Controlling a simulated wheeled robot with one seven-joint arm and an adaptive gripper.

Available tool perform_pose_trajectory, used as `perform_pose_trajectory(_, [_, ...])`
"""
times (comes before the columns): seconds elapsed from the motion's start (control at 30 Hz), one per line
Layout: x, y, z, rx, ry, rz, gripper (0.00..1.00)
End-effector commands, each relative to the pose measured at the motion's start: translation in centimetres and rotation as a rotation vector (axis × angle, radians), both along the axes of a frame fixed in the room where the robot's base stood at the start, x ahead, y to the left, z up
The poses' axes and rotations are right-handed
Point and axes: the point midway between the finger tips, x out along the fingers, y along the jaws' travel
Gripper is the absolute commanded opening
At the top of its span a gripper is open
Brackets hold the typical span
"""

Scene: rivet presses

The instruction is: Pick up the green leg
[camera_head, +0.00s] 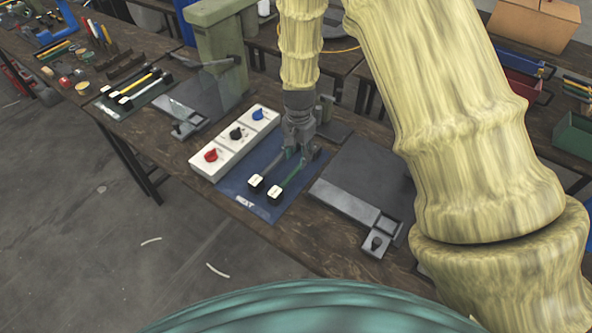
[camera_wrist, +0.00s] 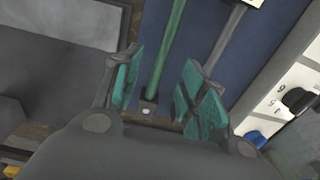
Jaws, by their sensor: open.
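The green leg (camera_head: 292,176) lies on the blue mat (camera_head: 232,187), its white-topped dark end block toward the front edge of the bench. A grey leg (camera_head: 270,172) lies beside it on the left. My gripper (camera_head: 302,152) is over the far end of the legs, pointing down. In the wrist view my gripper (camera_wrist: 160,88) is open, with teal pads on both fingers. The green leg (camera_wrist: 168,45) runs between the fingers without visible contact. The grey leg (camera_wrist: 221,45) lies outside the right finger in that view.
A white panel (camera_head: 229,157) with red, black and blue knobs stands left of the legs. A grey press plate (camera_head: 352,172) lies close on the right. A green press frame (camera_head: 222,55) rises behind. Another mat with legs (camera_head: 135,90) is farther left.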

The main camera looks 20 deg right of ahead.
Motion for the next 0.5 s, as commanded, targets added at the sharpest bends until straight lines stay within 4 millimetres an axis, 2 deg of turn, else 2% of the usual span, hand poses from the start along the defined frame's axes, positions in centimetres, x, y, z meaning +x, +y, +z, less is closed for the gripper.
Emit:
perform_pose_trajectory(0.2, [0.0, -0.1, -1.9, 0.001, 0.001, -0.002, 0.42])
perform_pose_trajectory(0.5, [0.0, -0.2, -2.9, 0.0, 0.001, -0.003, 0.42])
